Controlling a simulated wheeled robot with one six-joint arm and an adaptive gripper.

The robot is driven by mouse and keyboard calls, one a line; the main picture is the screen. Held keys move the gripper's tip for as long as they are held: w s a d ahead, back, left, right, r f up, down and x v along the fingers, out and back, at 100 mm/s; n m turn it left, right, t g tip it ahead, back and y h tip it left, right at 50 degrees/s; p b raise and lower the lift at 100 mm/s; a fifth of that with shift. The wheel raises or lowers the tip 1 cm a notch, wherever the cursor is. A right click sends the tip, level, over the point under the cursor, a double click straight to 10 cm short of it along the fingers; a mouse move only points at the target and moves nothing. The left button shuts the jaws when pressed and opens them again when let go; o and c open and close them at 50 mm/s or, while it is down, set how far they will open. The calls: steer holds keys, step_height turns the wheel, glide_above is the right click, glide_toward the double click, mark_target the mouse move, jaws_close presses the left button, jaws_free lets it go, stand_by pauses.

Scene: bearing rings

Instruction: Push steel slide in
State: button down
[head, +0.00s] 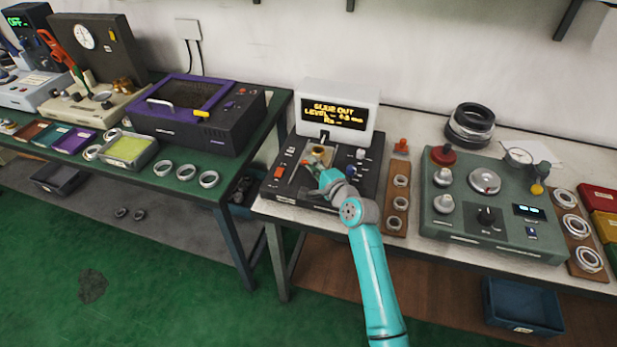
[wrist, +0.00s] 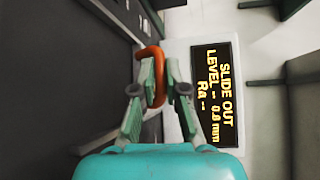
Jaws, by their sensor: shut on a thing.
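The measuring instrument (head: 330,190) is a black unit on the right bench, with a white-framed display (head: 335,116) at its back. The display reads SLIDE OUT, and in the wrist view (wrist: 213,95) also a level of about 0.8 mm. My gripper (head: 319,172) is low over the instrument's deck. In the wrist view my gripper (wrist: 158,80) is shut on a curved orange handle (wrist: 152,51), which shows between and beyond the fingertips. The steel slide itself is not clearly distinguishable; my gripper and arm cover part of the deck.
An orange-red part (head: 279,172) and small controls sit on the deck's left. A wooden board (head: 397,190) with rings stands close on the right, then a green gauge unit (head: 490,205). A gap separates the left bench, which bears a purple-lidded machine (head: 190,105).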

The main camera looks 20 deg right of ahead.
steer(key=shift+w+d, duration=0.4)
steer(key=shift+w, duration=0.15)
steer(key=c, duration=1.2)
jaws_free()
steer(key=shift+w+d, duration=0.1)
steer(key=v, duration=1.2)
steer(key=shift+a, duration=0.2)
